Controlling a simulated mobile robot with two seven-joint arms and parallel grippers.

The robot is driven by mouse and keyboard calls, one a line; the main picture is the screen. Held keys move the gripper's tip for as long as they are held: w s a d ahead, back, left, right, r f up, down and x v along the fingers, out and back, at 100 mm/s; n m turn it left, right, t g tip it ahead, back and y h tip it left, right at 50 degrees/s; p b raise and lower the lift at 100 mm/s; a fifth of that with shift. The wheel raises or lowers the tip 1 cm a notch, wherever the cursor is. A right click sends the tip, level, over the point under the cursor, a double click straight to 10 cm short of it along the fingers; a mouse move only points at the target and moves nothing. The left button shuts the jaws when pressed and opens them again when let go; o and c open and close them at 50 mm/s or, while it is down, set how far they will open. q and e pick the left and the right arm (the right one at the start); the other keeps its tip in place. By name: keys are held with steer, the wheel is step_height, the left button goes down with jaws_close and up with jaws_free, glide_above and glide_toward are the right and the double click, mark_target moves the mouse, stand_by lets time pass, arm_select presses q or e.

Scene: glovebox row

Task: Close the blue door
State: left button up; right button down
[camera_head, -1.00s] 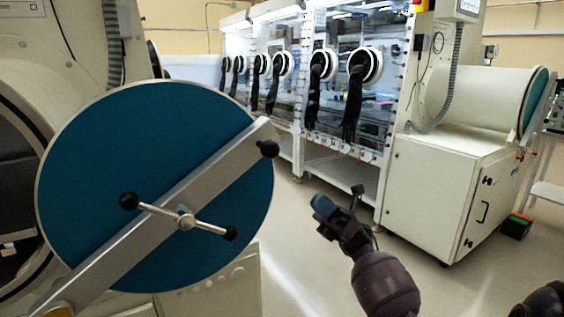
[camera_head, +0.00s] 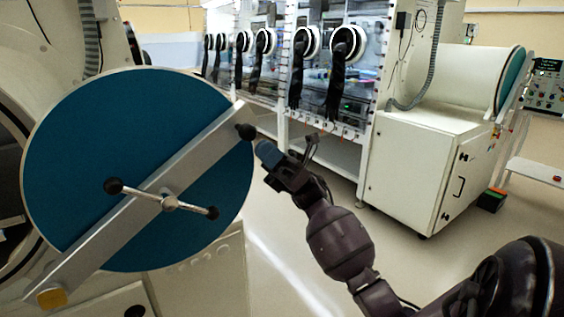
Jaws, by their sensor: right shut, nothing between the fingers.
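The blue door (camera_head: 110,130) is a round disc at the left, standing ajar in front of a dark round opening (camera_head: 12,195). A grey metal bar (camera_head: 200,150) crosses it diagonally, with a black knob (camera_head: 245,131) at its upper right end and a crossed handle (camera_head: 168,203) with black knobs at the middle. My right gripper (camera_head: 262,150) is shut and empty. It is just right of the bar's end knob, close to the disc's right edge; I cannot tell if it touches. My left gripper is not in view.
A row of gloveboxes with black gloves (camera_head: 337,85) stands behind. A white cabinet (camera_head: 415,175) with a cylindrical chamber (camera_head: 455,75) is at the right. Pale floor (camera_head: 290,255) lies open between it and the blue door.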

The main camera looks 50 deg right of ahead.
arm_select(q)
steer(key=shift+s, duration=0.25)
arm_select(e)
steer(key=shift+x, duration=0.85)
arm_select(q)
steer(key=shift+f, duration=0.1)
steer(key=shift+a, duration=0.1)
arm_select(e)
steer(key=shift+r, duration=0.1)
